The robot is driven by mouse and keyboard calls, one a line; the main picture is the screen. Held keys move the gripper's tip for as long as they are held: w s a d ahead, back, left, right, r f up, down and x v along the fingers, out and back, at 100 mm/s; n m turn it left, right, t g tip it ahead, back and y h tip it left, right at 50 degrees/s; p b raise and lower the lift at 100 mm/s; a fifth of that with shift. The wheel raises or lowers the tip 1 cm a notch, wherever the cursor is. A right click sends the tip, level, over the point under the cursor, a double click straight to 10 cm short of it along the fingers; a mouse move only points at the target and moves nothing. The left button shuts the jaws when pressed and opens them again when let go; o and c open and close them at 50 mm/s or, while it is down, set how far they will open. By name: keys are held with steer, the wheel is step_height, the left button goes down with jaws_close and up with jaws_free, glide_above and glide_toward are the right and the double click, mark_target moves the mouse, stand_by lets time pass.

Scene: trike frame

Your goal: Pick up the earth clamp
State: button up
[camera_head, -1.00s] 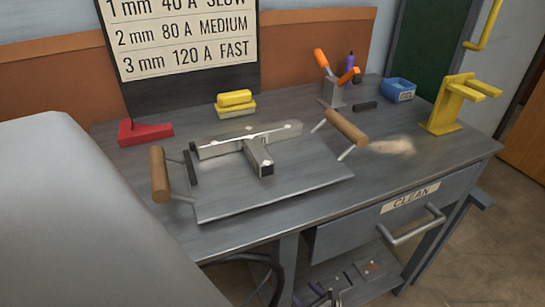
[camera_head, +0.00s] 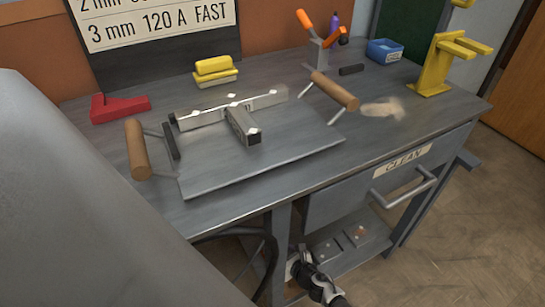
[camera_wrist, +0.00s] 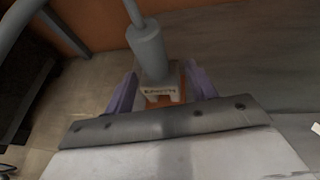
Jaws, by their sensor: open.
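I cannot surely pick out the earth clamp. An orange-handled tool (camera_head: 308,22) stands in a grey holder at the back of the bench in the head view. In the wrist view my gripper (camera_wrist: 160,88) is open, with two purple-grey fingers apart. Between and beyond them are a grey cylinder (camera_wrist: 149,50) and an orange-brown piece with a small pale label (camera_wrist: 158,92), unreadable to me. I see no contact with the fingers. In the head view a white and black part of my arm shows low, by the lower shelf; the fingers are not clear there.
The bench (camera_head: 250,185) bears a plate with a T-shaped metal frame (camera_head: 242,122), wooden handles, a red angle piece (camera_head: 119,108), a yellow box (camera_head: 214,72), a blue tin (camera_head: 384,51) and a yellow stand (camera_head: 436,62). Below are a CLEAN drawer (camera_head: 402,160) and shelf (camera_head: 345,257).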

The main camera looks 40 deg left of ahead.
steer(key=shift+a+r+b+x, duration=0.1)
steer(key=shift+r+b+x, duration=0.05)
steer(key=shift+x, duration=0.7)
steer(key=shift+a+r+b+x, duration=0.1)
steer(key=shift+r+b+x, duration=0.1)
steer(key=shift+x, duration=0.65)
steer(key=shift+a+r+b+x, duration=0.1)
steer(key=shift+b+x, duration=0.05)
steer(key=shift+x, duration=0.75)
steer(key=shift+s+d, duration=0.1)
steer(key=shift+s, duration=0.05)
steer(key=shift+c, duration=0.2)
steer(key=shift+r, duration=0.1)
steer(key=c, duration=1)
